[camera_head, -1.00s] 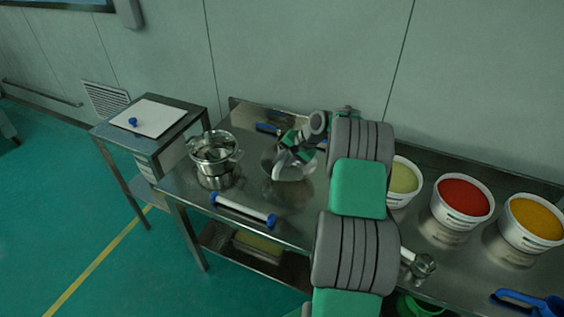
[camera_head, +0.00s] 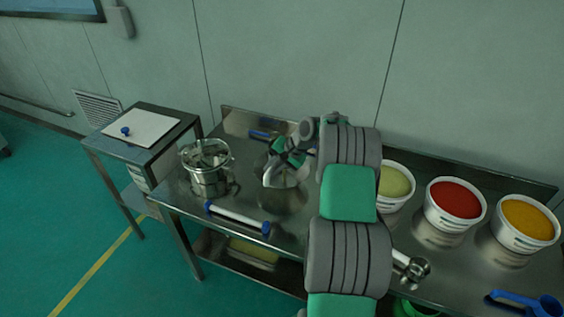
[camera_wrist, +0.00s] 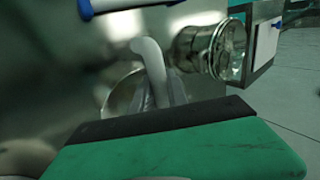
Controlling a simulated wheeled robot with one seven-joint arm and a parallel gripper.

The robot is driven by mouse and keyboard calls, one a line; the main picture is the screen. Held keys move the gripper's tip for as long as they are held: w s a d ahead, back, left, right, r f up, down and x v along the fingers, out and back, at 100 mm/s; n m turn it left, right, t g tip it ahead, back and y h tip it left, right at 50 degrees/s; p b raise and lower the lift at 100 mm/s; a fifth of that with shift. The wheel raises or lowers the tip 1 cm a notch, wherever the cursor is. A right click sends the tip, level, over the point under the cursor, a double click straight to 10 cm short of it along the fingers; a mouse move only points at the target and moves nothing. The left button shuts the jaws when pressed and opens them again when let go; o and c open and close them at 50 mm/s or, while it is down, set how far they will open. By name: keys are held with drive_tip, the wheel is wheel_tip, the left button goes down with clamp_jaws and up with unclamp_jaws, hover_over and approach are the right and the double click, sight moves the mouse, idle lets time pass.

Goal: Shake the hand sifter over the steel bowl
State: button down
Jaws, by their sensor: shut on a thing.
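My gripper (camera_head: 286,152) is in the middle of the steel table, shut on the hand sifter. The sifter's pale curved handle (camera_wrist: 150,60) rises in front of the jaws in the wrist view. In the head view a shiny steel body (camera_head: 282,178) hangs just below the gripper; I cannot tell sifter from bowl well there. The steel bowl (camera_wrist: 116,96) shows as a round rim beside and below the handle in the wrist view, partly hidden by the gripper. Contact between sifter and bowl cannot be made out.
A steel pot-like vessel (camera_head: 207,172) stands left of the gripper. A white roller with blue ends (camera_head: 237,217) lies at the front edge. Green-yellow (camera_head: 396,182), red (camera_head: 455,202) and orange (camera_head: 527,222) tubs stand to the right. A blue scoop (camera_head: 525,303) lies at lower right.

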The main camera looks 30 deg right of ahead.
drive_tip(key=shift+s+d, duration=0.3)
drive_tip(key=shift+s, duration=0.1)
drive_tip(key=shift+w+a, duration=1.45)
drive_tip(key=shift+w, duration=0.35)
drive_tip(key=s+d, duration=0.1)
drive_tip(key=s, duration=0.1)
drive_tip(key=s+d, duration=0.1)
drive_tip(key=d, duration=0.1)
drive_tip(key=shift+s, duration=0.35)
drive_tip(key=shift+a, duration=0.1)
drive_tip(key=shift+w, duration=0.15)
drive_tip(key=shift+w+a, duration=1.4)
drive_tip(key=shift+w, duration=0.3)
drive_tip(key=shift+s+d+p, duration=0.15)
drive_tip(key=shift+s+d, duration=0.55)
drive_tip(key=shift+s, duration=0.2)
drive_tip(key=shift+s+d+p, duration=0.15)
drive_tip(key=shift+s+d, duration=0.55)
drive_tip(key=shift+s, duration=0.2)
